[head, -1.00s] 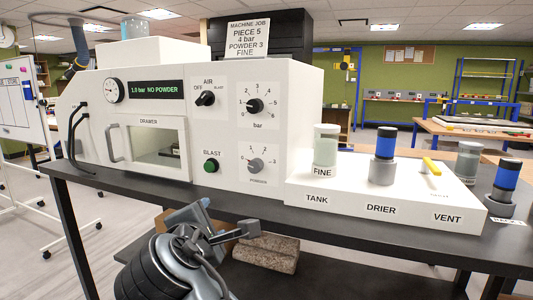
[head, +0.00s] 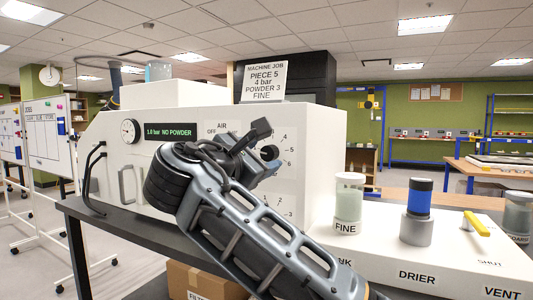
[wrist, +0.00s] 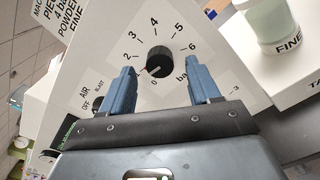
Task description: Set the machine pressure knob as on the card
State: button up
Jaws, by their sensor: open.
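The black pressure knob (wrist: 160,60) is on the white machine front, inside a printed dial with "bar" beside it. Its pointer mark appears to lie near 1, low on the scale. In the head view the knob (head: 270,153) is partly hidden by my gripper (head: 262,148). My gripper is open and empty; in the wrist view its two blue fingers (wrist: 162,72) stand on either side below the knob, and contact cannot be told. The card (head: 265,81) on top reads Piece 5, 4 bar, Powder 3, Fine. The display (head: 170,131) reads 1.0 bar NO POWDER.
The AIR switch (wrist: 100,100) is just left of the fingers in the wrist view. My arm hides the lower front panel in the head view. The FINE jar (head: 349,198) and drier (head: 418,212) stand on the white platform at right.

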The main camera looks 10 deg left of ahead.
aim_at(270, 153)
jog(key=shift+x, duration=1.4)
jog(key=shift+c, duration=0.2)
jog(key=c, duration=1)
jog(key=shift+a, duration=0.1)
jog(key=shift+f, duration=0.1)
